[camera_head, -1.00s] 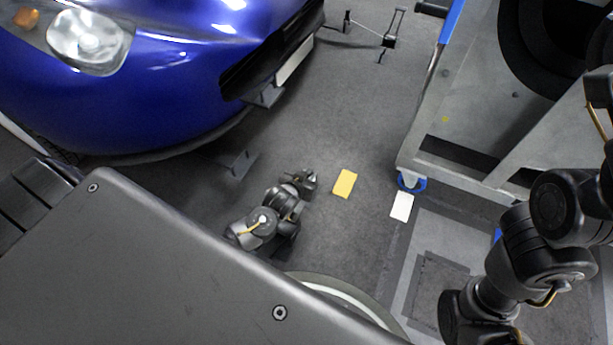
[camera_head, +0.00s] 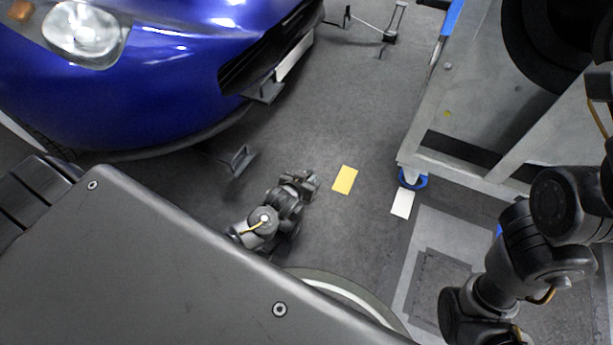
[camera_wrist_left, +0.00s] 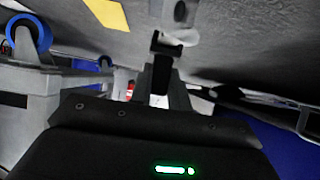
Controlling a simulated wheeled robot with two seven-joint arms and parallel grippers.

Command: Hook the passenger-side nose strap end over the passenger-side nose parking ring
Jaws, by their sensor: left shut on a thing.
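My left gripper (camera_head: 309,184) is low over the floor, between the blue car and the yellow card. In the left wrist view my left gripper (camera_wrist_left: 163,66) is shut on a small dark piece (camera_wrist_left: 166,46), which seems to be the strap end. Its shape is hard to make out, and the strap itself cannot be followed. A pale, ring-like shape (camera_wrist_left: 180,13) lies just beyond the fingertips; I cannot tell if it is the parking ring or if it touches the held piece. My right gripper is out of view; only its arm shows at the right.
The blue car (camera_head: 160,85) fills the upper left. A grey bracket (camera_head: 240,161) stands on the floor near its nose. A yellow card (camera_head: 345,180) and a white card (camera_head: 402,203) lie on the floor. A grey wheeled frame (camera_head: 460,170) stands at the right. Open floor lies between.

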